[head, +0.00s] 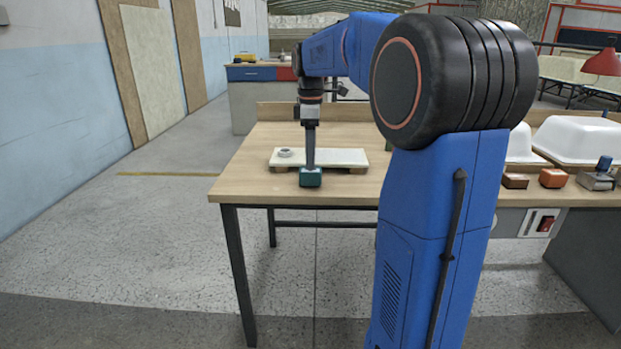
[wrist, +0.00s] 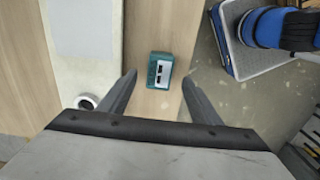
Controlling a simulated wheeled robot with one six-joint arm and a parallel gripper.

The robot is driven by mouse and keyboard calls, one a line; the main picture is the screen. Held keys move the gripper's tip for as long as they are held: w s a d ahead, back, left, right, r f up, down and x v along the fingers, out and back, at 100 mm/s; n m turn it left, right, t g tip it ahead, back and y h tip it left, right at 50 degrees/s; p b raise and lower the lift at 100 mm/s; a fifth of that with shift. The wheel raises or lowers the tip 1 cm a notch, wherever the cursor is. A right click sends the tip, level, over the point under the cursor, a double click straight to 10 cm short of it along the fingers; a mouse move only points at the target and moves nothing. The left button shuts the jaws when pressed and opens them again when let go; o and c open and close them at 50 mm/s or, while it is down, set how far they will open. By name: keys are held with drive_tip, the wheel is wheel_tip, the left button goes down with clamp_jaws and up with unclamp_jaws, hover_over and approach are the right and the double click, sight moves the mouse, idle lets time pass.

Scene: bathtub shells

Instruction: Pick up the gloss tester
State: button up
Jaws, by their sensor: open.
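The gloss tester looks to be the small teal box (head: 311,178) at the front edge of the wooden table, with a pale top bearing dark slots in the wrist view (wrist: 160,70). My gripper (head: 310,166) points down over it in the head view, its fingers hiding part of the box's back. In the wrist view my gripper (wrist: 160,80) is open, with one finger to each side and the box between and just beyond the tips. Nothing is held. I cannot tell the exact height of the tips above the box.
A white board (head: 345,157) on wooden supports lies behind the box. A white ring-shaped roll (head: 285,153) sits on its left end. White tub shells (head: 575,138) and several small blocks, including an orange one (head: 552,178), stand at the right. The table's left part is clear.

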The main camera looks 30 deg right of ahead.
sight(311, 177)
drive_tip(key=shift+f, duration=3)
drive_tip(key=c, duration=1.3)
